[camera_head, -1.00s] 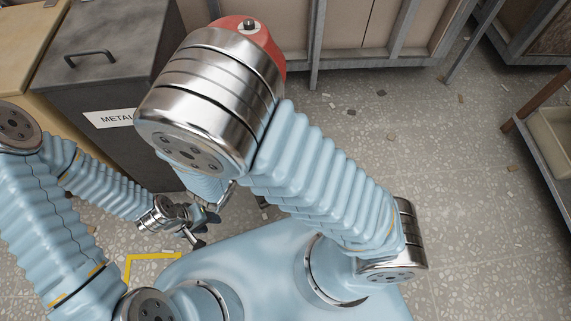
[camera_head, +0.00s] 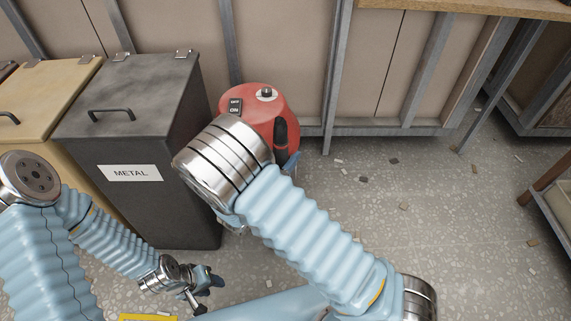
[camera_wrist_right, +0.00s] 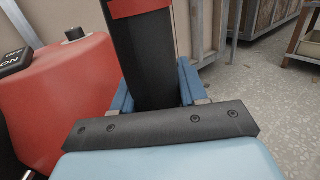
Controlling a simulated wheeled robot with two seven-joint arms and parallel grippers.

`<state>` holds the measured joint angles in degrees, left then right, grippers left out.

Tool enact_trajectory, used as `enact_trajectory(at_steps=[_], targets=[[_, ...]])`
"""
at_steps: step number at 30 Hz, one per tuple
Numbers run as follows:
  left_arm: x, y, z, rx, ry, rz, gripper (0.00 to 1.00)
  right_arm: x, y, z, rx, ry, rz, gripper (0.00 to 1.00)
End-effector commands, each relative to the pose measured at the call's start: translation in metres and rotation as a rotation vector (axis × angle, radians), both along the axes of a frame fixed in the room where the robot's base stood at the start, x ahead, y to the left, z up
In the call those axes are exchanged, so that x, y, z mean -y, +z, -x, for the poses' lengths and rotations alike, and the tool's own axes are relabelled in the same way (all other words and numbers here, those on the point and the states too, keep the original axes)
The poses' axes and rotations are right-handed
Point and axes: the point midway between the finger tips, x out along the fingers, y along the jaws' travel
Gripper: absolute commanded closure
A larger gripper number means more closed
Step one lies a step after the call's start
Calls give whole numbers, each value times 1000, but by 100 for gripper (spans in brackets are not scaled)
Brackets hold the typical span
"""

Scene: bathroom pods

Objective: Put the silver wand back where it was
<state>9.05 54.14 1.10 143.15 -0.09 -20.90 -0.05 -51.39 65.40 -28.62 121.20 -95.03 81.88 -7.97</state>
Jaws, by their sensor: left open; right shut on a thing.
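My right gripper (camera_wrist_right: 155,92) is shut on a black bar (camera_wrist_right: 147,50) with a red band, seen close in the right wrist view. In the head view the dark bar (camera_head: 280,134) stands up against the front right of a red machine (camera_head: 251,106), and my right arm hides its lower part. No silver length shows, so I cannot tell whether this bar is part of the silver wand. The red machine also shows in the right wrist view (camera_wrist_right: 65,95), left of the bar. My left gripper (camera_head: 206,285) is open and empty, low in the head view.
A dark grey bin labelled METAL (camera_head: 165,120) stands left of the red machine, with a tan bin (camera_head: 50,85) beside it. A framed wooden panel wall (camera_head: 290,60) is behind.

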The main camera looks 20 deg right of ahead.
Motion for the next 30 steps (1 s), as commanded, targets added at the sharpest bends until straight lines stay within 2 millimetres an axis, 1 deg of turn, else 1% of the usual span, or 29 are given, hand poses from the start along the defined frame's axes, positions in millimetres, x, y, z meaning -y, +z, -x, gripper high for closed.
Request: enact_trajectory(at_steps=[5, 7, 12, 14, 20, 24, 25, 29, 30], targets=[[0, -1, 0, 1, 1, 0, 57, 3, -8, -7, 2, 0, 1, 100], [-1, -2, 0, 0, 1, -1, 57, 5, -15, -11, 2, -1, 1, 100], [-1, -4, -1, 1, 3, -2, 57, 4, -40, -11, 1, 0, 2, 100], [-2, -4, -1, 1, 3, -2, 57, 4, -42, -10, 3, 0, 0, 100], [-2, -4, -1, 2, 3, -2, 57, 4, -42, -10, 4, 0, 0, 100], [-2, -7, -1, 2, 4, -3, 57, 4, -46, -10, 4, 0, 0, 100], [-2, -7, -1, 2, 4, -3, 57, 4, -46, -10, 1, 1, -1, 54], [-2, -6, -1, 2, 4, -3, 57, 4, -46, -10, 2, 0, -1, 35], [-2, -6, -1, 2, 4, -3, 57, 4, -46, -10, 2, 0, -1, 32]])
